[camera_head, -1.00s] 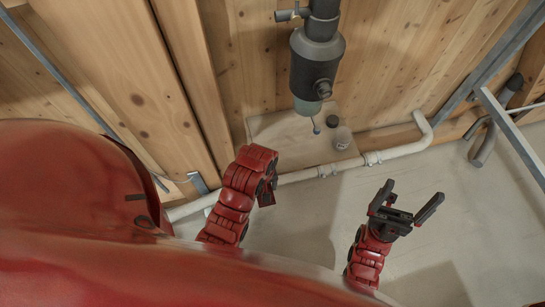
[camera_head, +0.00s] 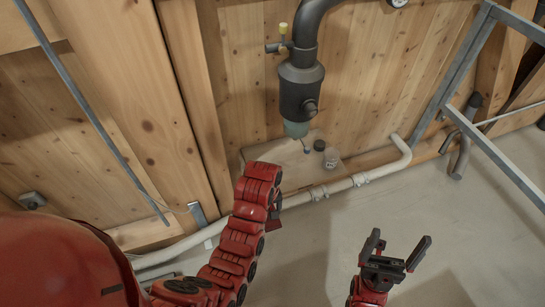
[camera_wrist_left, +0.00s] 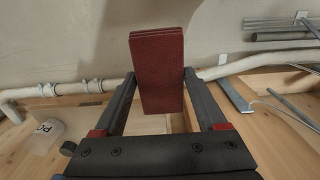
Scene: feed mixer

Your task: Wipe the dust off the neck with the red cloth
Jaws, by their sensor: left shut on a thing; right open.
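The red cloth (camera_wrist_left: 158,70) is a folded, flat pad between the two fingers of my left gripper (camera_wrist_left: 158,80) in the left wrist view. In the head view my left gripper (camera_head: 275,205) is seen from behind, below the dark grey cylinder; its fingers are mostly hidden. My right gripper (camera_head: 395,254) is open and empty at the lower right. The dark grey cylinder (camera_head: 300,88) hangs from a bent pipe at the wall and has a greenish clear lower end (camera_head: 296,129). I cannot tell which part is the neck, and I make out no dust.
A wooden board (camera_head: 275,150) below the cylinder carries a clear jar (camera_head: 331,158) and a black cap (camera_head: 319,145). A white pipe (camera_head: 365,177) runs along the wall's foot. A metal frame (camera_head: 460,60) stands at right.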

